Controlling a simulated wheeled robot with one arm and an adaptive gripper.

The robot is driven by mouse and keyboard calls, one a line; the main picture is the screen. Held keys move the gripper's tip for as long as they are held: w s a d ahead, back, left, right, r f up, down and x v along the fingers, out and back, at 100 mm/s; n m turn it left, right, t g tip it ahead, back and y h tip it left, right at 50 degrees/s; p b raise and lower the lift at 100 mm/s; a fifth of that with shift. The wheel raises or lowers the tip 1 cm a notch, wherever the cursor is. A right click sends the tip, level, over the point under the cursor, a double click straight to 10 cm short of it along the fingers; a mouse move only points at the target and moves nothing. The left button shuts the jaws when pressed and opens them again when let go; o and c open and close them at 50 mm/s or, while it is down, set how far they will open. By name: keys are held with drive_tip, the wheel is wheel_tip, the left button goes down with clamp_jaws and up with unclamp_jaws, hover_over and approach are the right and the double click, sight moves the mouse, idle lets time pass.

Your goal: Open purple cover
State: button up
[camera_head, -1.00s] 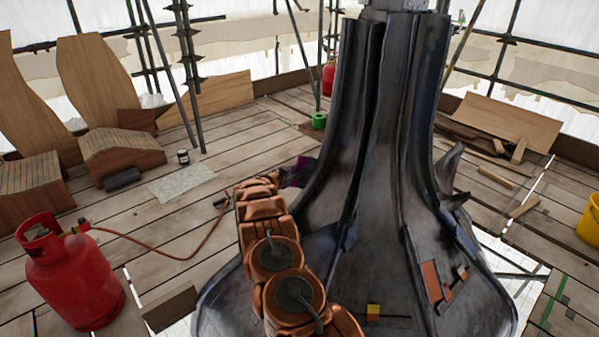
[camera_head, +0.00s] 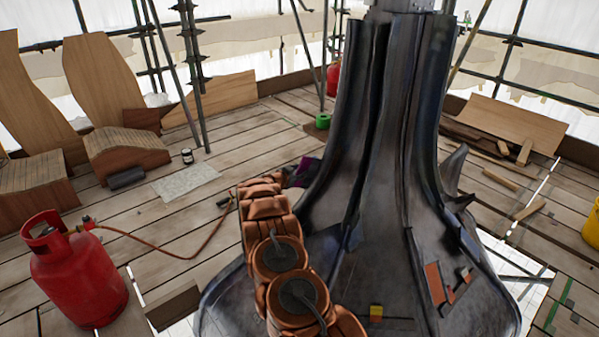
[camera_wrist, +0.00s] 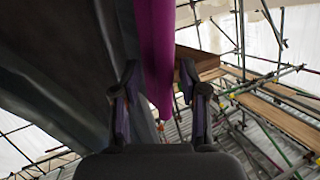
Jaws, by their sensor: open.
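The purple cover (camera_wrist: 155,50) shows in the wrist view as a long purple strip running down from the top edge, against the dark side of the spire (camera_wrist: 75,60). Its lower end lies between the fingers of my gripper (camera_wrist: 163,95), which stand apart on either side of it. I cannot tell whether either finger touches it. In the head view a small purple patch (camera_head: 309,172) shows at the left side of the dark spire (camera_head: 385,150), just beyond my orange arm. My gripper is mostly hidden there behind the arm.
A red gas cylinder (camera_head: 75,275) with a hose stands at the lower left. Scaffold poles (camera_head: 190,75) and wooden boards (camera_head: 105,85) stand behind. A yellow bucket (camera_head: 593,225) is at the right edge. The plank floor has gaps near the spire's base.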

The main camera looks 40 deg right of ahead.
drive_tip(key=v, duration=1.1)
drive_tip(key=shift+a, duration=0.15)
drive_tip(key=shift+s, duration=0.15)
